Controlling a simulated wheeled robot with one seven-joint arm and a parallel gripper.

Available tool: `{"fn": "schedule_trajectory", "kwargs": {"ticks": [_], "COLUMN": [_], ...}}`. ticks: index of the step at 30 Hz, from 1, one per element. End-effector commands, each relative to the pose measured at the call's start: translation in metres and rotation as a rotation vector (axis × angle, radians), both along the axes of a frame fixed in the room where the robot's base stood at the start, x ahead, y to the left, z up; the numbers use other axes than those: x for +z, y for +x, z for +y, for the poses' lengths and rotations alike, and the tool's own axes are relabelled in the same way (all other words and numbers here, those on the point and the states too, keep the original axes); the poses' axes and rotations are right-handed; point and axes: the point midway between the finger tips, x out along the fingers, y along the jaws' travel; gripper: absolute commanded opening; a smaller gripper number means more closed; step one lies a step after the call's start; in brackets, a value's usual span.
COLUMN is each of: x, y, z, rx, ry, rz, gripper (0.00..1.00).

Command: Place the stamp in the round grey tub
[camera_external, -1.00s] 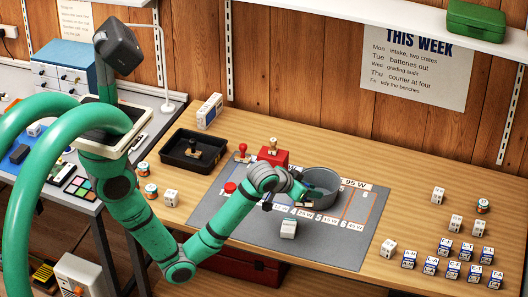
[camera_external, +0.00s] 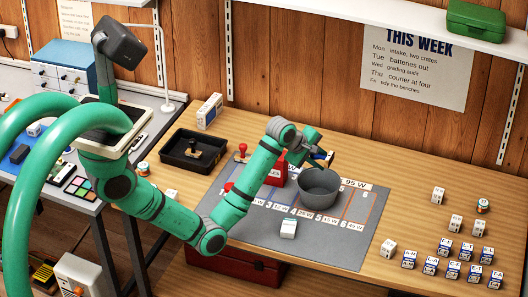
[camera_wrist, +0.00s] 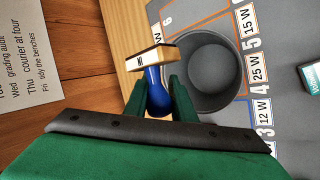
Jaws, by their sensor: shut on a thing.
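My gripper (camera_external: 316,154) is shut on a stamp (camera_wrist: 151,61) with a blue handle and a wooden base. In the wrist view, the fingers of my gripper (camera_wrist: 159,94) pinch the blue handle from both sides, and the base points away from them. The stamp also shows small in the external view (camera_external: 325,157), above the table behind the tub. The round grey tub (camera_external: 320,197) stands upright on the grey mat. In the wrist view the tub (camera_wrist: 236,78) lies just right of the stamp, and its visible inside looks empty.
A red box (camera_external: 277,173) stands left of the tub, partly behind my arm. A red-handled stamp (camera_external: 242,151) and a black tray (camera_external: 178,158) are further left. A white box (camera_external: 288,228) lies in front of the tub. Several small boxes (camera_external: 447,244) stand at the right.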

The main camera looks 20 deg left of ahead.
Motion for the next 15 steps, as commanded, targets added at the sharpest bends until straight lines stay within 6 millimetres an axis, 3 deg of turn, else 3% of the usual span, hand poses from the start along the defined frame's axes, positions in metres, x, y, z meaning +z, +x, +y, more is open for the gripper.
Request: {"fn": "schedule_trajectory", "kwargs": {"ticks": [7, 15], "x": [-0.006, -0.033], "y": [0.003, 0.003], "z": [0.0, 0.0], "rx": [0.034, 0.033], "ry": [-0.021, -0.019], "rz": [0.0, 0.001], "gripper": [0.01, 0.01]}}
